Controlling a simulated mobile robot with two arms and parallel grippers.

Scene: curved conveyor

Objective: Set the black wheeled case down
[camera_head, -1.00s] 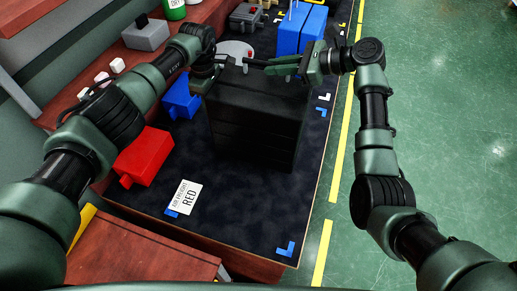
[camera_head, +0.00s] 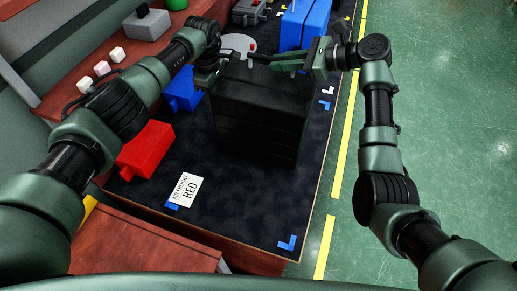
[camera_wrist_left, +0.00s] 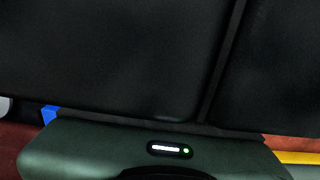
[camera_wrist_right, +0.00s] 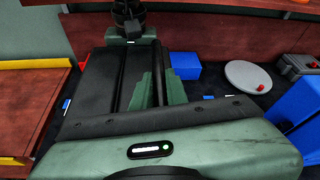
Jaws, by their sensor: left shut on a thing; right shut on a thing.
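The black wheeled case (camera_head: 257,118) stands on or just above the dark mat in the middle of the head view; I cannot tell whether its base touches. My left gripper (camera_head: 212,68) is at the case's upper left corner, its fingers mostly hidden. The case's dark side fills the left wrist view (camera_wrist_left: 110,55). My right gripper (camera_head: 283,61) is shut at the case's top edge, with its fingers lying across the top. In the right wrist view the case top (camera_wrist_right: 100,85) lies under the gripper.
A red case (camera_head: 147,149) and a small blue case (camera_head: 182,92) lie left of the black case. A white card reading RED (camera_head: 186,190) lies in front. Blue cases (camera_head: 304,24) and a grey disc (camera_head: 240,43) are behind. Bare mat (camera_head: 245,205) lies in front.

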